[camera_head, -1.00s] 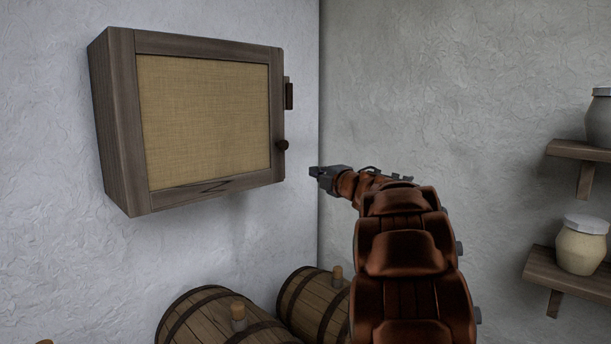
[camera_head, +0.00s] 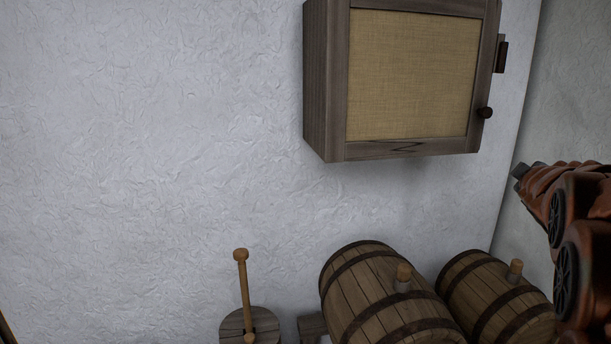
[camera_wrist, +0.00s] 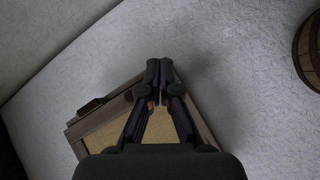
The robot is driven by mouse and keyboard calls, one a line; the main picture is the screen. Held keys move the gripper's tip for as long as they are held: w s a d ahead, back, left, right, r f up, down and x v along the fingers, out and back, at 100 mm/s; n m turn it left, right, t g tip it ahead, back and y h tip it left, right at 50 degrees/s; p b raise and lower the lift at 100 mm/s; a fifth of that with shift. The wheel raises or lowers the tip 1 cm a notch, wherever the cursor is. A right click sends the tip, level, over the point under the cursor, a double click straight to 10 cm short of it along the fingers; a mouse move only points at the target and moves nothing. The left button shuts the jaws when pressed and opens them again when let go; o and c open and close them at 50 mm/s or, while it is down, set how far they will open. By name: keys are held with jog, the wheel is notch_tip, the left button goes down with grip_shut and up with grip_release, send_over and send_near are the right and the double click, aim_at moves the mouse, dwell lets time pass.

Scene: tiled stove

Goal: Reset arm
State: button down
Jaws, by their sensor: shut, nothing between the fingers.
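My arm shows at the right edge of the head view, with my gripper (camera_head: 518,172) at its left end, below and to the right of the wall cabinet (camera_head: 412,75). The cabinet has a grey wooden frame, a tan woven panel and a dark round knob (camera_head: 485,112); its door is shut. In the wrist view, my gripper's fingertips (camera_wrist: 159,70) are together with nothing between them. The cabinet (camera_wrist: 108,133) lies behind the fingers in that view, partly hidden by them. The gripper appears apart from the cabinet.
The white wall on the left is bare. A barrel (camera_wrist: 309,50) also shows in the wrist view.

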jog(key=s+a+f+m+g+y, duration=0.6)
jog(key=s+a+f+g, duration=0.5)
jog(key=s+a+f, duration=1.5)
jog(key=s+a+f+g+y, duration=0.1)
jog(key=s+a+g, duration=0.1)
jog(key=s+a, duration=0.2)
jog(key=s+a+g+y, duration=0.1)
jog(key=s+a, duration=0.3)
jog(key=s, duration=0.4)
jog(key=shift+s+a+f+g, duration=0.2)
jog(key=shift+s+f+g, duration=0.2)
jog(key=shift+g, duration=0.1)
